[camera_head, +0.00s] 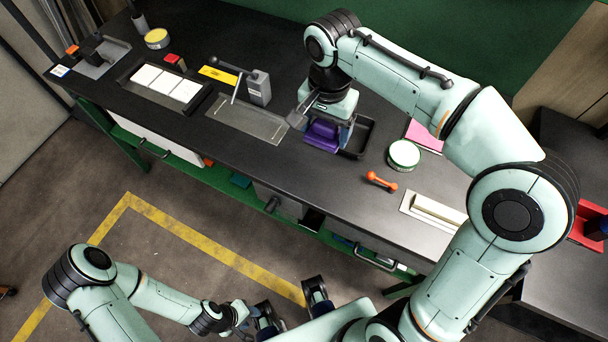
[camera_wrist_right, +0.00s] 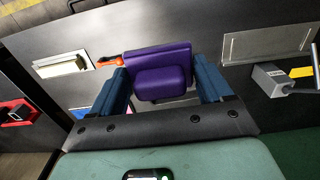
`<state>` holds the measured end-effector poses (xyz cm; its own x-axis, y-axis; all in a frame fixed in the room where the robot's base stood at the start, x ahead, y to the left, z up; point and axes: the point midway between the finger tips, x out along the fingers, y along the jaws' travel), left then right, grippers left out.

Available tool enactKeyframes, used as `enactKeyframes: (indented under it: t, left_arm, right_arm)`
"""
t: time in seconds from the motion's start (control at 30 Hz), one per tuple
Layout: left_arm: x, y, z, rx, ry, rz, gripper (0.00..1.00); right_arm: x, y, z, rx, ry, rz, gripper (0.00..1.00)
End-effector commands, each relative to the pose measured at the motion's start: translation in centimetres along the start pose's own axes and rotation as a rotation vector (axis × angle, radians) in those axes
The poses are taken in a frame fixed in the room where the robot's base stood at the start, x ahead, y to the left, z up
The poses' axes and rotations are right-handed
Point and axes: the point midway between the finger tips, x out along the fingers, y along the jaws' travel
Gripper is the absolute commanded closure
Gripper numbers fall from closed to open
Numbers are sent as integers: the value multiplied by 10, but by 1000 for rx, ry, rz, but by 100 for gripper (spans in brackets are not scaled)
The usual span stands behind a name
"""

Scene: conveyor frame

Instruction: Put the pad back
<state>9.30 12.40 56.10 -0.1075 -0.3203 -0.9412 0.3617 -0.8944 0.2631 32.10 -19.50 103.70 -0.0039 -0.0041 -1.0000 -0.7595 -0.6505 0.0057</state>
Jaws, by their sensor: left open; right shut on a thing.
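A purple pad (camera_head: 322,134) shows at the middle of the black bench, under my right gripper (camera_head: 328,122). In the right wrist view, my right gripper (camera_wrist_right: 163,82) has its blue fingers on either side of the purple pad (camera_wrist_right: 160,80) and is shut on it. The pad looks like a wide block with a raised step. A black tray (camera_head: 365,136) sits just right of the pad, partly hidden by my arm. I cannot tell whether the pad touches the bench. My left gripper (camera_head: 291,308) is open and empty, low in front of the bench.
A metal plate (camera_head: 248,122) lies left of the pad, with a grey lever device (camera_head: 259,88) behind it. A white-topped round tin (camera_head: 403,154), an orange dumbbell-shaped piece (camera_head: 382,182) and a pale bar in a holder (camera_head: 436,210) are to the right. A tray of white tiles (camera_head: 167,85) stands farther left.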

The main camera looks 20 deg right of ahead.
Motion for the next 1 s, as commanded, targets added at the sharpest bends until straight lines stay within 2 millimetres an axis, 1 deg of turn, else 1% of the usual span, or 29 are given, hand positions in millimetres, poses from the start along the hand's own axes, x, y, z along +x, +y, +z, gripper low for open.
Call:
enactKeyframes:
  t: [0.07, 0.17, 0.4, 0.5, 0.6, 0.7, 0.87, 1.0]
  left_arm:
    - [3, -1, 0, 0, -1, 0, 57]
    - [8, -3, 1, -1, -3, -1, 57]
    - [20, -8, 2, -2, -7, -2, 57]
    - [24, -9, 2, -3, -8, -3, 57]
    - [26, -10, 1, -3, -8, -3, 57]
    - [27, -10, 0, -3, -6, -2, 57]
    - [28, -10, 0, -2, -3, -1, 57]
    - [30, -10, -2, -2, 1, 0, 57]
  right_arm:
    - [8, 1, 1, 3, -1, 2, 50]
    - [29, 1, 1, 3, -2, 5, 50]
    - [95, 1, 1, 2, -3, 6, 50]
    - [120, 1, 1, 2, -4, 6, 50]
    - [140, 0, 1, 3, -2, 4, 50]
    - [152, 0, 1, 2, -1, 3, 50]
    - [164, 0, 1, 2, -1, 2, 50]
    - [187, 0, 0, 2, -1, 3, 50]
